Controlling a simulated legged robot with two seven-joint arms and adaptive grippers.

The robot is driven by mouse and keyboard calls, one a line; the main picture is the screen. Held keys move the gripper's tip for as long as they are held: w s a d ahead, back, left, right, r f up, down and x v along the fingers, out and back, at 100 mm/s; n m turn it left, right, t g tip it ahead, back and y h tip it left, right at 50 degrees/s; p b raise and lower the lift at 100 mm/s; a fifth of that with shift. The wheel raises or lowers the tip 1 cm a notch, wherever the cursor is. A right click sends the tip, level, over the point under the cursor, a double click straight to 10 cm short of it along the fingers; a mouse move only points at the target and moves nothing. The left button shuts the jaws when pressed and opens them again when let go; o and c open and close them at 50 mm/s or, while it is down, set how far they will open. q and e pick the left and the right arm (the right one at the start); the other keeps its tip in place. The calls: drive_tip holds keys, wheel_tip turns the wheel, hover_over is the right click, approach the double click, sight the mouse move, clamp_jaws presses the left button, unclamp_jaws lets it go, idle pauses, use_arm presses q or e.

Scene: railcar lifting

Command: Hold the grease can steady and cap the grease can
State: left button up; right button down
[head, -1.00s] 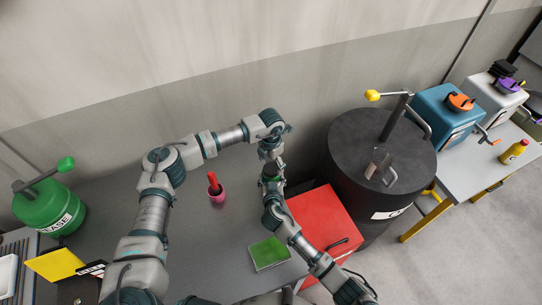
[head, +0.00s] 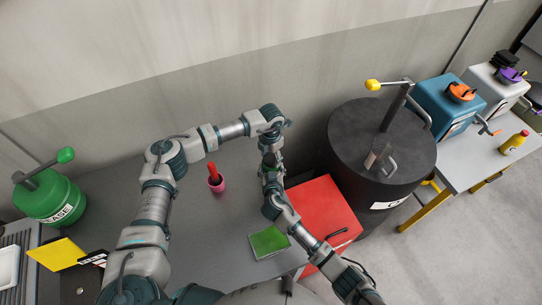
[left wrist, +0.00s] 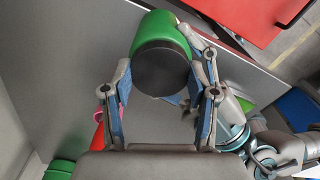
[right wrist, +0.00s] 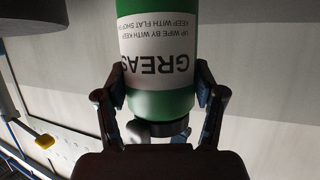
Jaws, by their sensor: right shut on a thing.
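The green grease can (right wrist: 165,55) has a white label, upside down in the right wrist view. My right gripper (right wrist: 163,90) is shut on it, with one finger on each side. A black cap (left wrist: 162,70) shows at the can's near end in the left wrist view; how firmly it sits cannot be told. My left gripper (left wrist: 162,80) has its fingers spread on both sides of the cap, close to it, and looks open. In the head view the can (head: 268,167) is small and mostly hidden between my two wrists, above the grey bench.
A pink cup (head: 216,187) with a red-handled tool stands on the bench, with a green pad (head: 269,242) nearer. A red box (head: 322,212) and large black drum (head: 355,130) stand right. A green drum (head: 52,203) and yellow card (head: 56,254) are left.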

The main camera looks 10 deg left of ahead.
use_arm(q)
drive_tip(key=o, duration=0.5)
use_arm(e)
drive_tip(key=shift+f, duration=0.1)
use_arm(q)
wheel_tip(320, 180, up, 12)
drive_tip(key=shift+a+f, duration=0.1)
drive_tip(key=shift+w, duration=0.15)
use_arm(e)
drive_tip(key=shift+c, duration=0.2)
unclamp_jaws()
drive_tip(key=v, duration=1.1)
drive_tip(key=shift+s, duration=0.4)
